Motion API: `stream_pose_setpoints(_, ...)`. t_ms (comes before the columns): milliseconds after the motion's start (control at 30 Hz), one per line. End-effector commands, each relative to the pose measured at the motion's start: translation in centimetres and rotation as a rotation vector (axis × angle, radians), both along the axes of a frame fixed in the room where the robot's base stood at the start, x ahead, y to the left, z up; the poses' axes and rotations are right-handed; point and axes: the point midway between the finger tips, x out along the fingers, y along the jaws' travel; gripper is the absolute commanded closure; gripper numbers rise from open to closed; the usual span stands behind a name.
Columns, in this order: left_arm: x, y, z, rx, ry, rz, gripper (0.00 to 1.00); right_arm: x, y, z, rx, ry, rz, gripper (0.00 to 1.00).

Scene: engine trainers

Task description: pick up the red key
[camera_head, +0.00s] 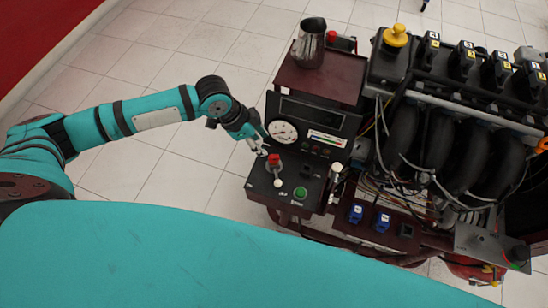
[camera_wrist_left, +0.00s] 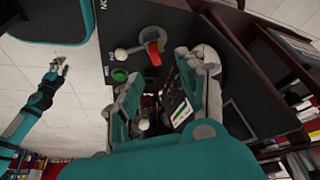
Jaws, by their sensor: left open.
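The red key (camera_head: 274,160) stands on the dark control panel (camera_head: 262,180) of the engine trainer, left of the green button (camera_head: 300,193). My left gripper (camera_head: 259,144) is open beside the key, just behind and left of it in the head view. In the left wrist view, the red key (camera_wrist_left: 154,53) shows beyond and between the spread fingers of my left gripper (camera_wrist_left: 166,68). I cannot tell whether a finger touches it. My right gripper (camera_wrist_left: 59,66) is small and far off at the left of the wrist view, away from the panel; its opening is unclear.
A round gauge (camera_head: 283,131) stands upright behind the key. A white-knobbed lever (camera_head: 336,168) is right of the green button. A metal jug (camera_head: 309,43) stands on top of the cabinet. The engine (camera_head: 440,120) fills the right side. The tiled floor at left is clear.

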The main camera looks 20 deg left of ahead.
Motion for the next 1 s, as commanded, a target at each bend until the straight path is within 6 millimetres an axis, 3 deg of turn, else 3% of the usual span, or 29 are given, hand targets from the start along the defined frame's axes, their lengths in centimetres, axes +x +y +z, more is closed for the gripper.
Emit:
stream_pose_setpoints(100,0.3,-0.8,-2.0,-0.001,0.001,0.001,0.6,0.0,-0.2,0.1,-0.002,0.001,0.0,0.6)
stream_pose_setpoints(367,0.6,-1.6,-3.7,-0.001,0.001,0.001,0.6,0.0,-0.2,0.2,-0.003,0.0,0.0,0.6)
stream_pose_setpoints(700,1.1,-3.8,-7.6,-0.001,0.001,0.001,0.6,-0.1,-0.2,0.6,-0.002,0.001,0.001,0.6)
stream_pose_setpoints(1000,1.1,-3.8,-7.9,0.0,-0.001,0.0,0.62,-0.1,-0.1,0.6,-0.001,0.001,0.001,0.6)
